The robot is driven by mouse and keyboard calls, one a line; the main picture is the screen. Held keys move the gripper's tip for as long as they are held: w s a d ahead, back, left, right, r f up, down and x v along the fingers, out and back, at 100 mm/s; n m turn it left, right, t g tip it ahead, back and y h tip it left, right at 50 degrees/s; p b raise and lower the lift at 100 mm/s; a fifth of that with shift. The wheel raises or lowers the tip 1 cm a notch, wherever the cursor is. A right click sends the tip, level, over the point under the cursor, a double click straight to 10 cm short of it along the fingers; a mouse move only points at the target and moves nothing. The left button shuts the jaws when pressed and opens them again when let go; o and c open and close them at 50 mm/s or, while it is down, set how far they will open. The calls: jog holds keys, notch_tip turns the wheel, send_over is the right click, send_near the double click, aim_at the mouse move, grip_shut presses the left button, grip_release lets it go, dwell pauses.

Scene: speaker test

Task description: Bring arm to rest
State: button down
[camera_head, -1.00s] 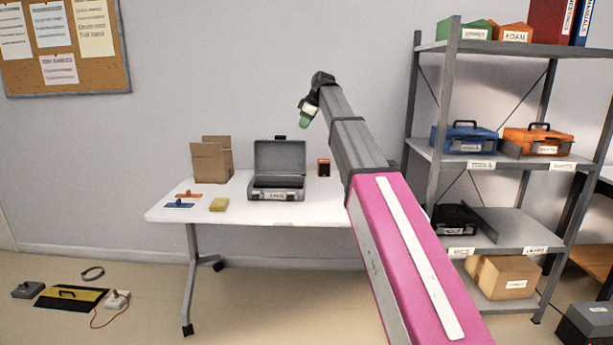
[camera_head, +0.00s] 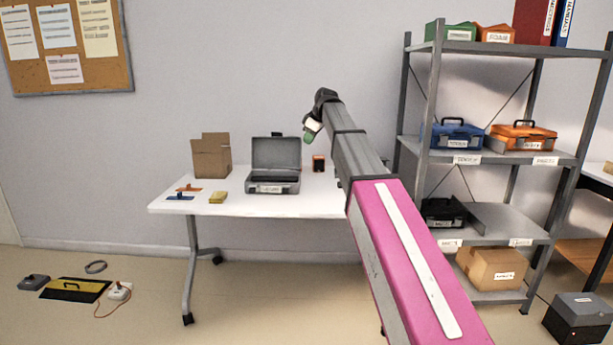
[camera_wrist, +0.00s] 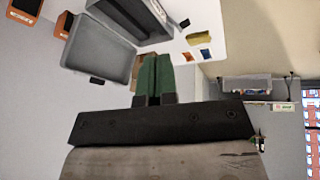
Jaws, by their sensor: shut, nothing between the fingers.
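My arm reaches up and forward from the bottom right of the head view, its pink link nearest. My gripper (camera_head: 309,137) is at its far end, with green fingers pointing down. In the wrist view my gripper (camera_wrist: 153,76) shows its two green fingers together with nothing between them. In the head view it appears in front of the wall, above the white table (camera_head: 240,208) and to the right of the open grey case (camera_head: 275,186). It looks clear of both.
A cardboard box (camera_head: 210,160), a yellow sponge (camera_head: 217,197) and a small orange-and-black device (camera_head: 318,163) are on the table. A metal shelf (camera_head: 460,240) with cases and boxes stands right of my arm. A black-and-yellow mat (camera_head: 75,290) lies on the floor at left.

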jog(key=s+d+f+m+h, duration=0.1)
jog(key=s+d+f+m, duration=0.2)
jog(key=f, duration=0.6)
jog(key=s+d+f+m+g, duration=0.1)
jog(key=s+d+f+m, duration=0.15)
jog(key=s+f, duration=0.5)
jog(key=s+d+f+m+h, duration=0.1)
jog(key=s+d+f, duration=0.25)
jog(key=f, duration=0.75)
jog(key=s+d+f+m+g+h, duration=0.1)
jog(key=s+d+f+m, duration=0.2)
jog(key=s+f, duration=0.6)
jog(key=s+d+f+m+g+h, duration=0.1)
jog(key=s+d+f+m, duration=0.3)
jog(key=s+f, duration=0.6)
jog(key=s+d, duration=0.2)
jog(key=s, duration=0.1)
jog(key=shift+f, duration=0.25)
jog(key=shift+m, duration=0.25)
